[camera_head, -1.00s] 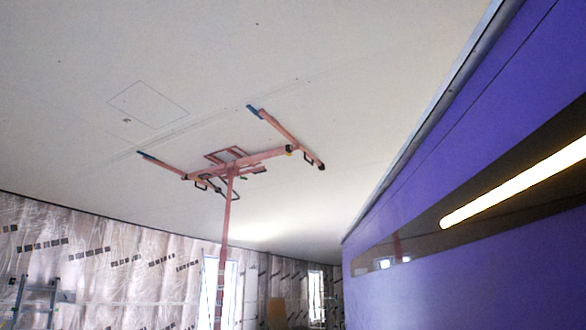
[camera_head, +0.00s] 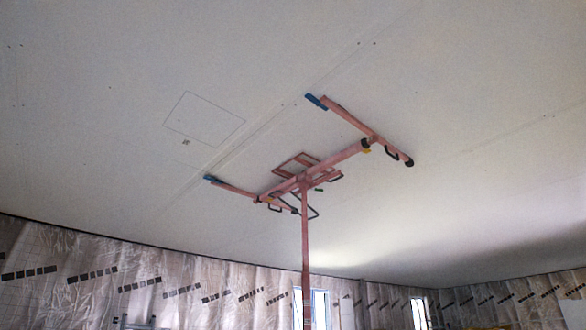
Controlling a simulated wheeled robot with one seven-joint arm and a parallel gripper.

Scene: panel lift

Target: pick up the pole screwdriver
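The pole screwdriver is not in view. My gripper is not in view either. The panel lift (camera_head: 305,245) stands ahead, with its red upright mast rising to a red cradle (camera_head: 320,168) close under the ceiling. Blue tips (camera_head: 316,101) show at the far-left ends of the cradle's two arms. The foot of the lift is below the picture.
The pale ceiling (camera_head: 480,90) fills most of the view, with a rectangular outline (camera_head: 204,117) and a seam on it. Plastic-covered walls (camera_head: 150,285) run along the back, with bright windows (camera_head: 320,308) behind the mast. The floor is out of view.

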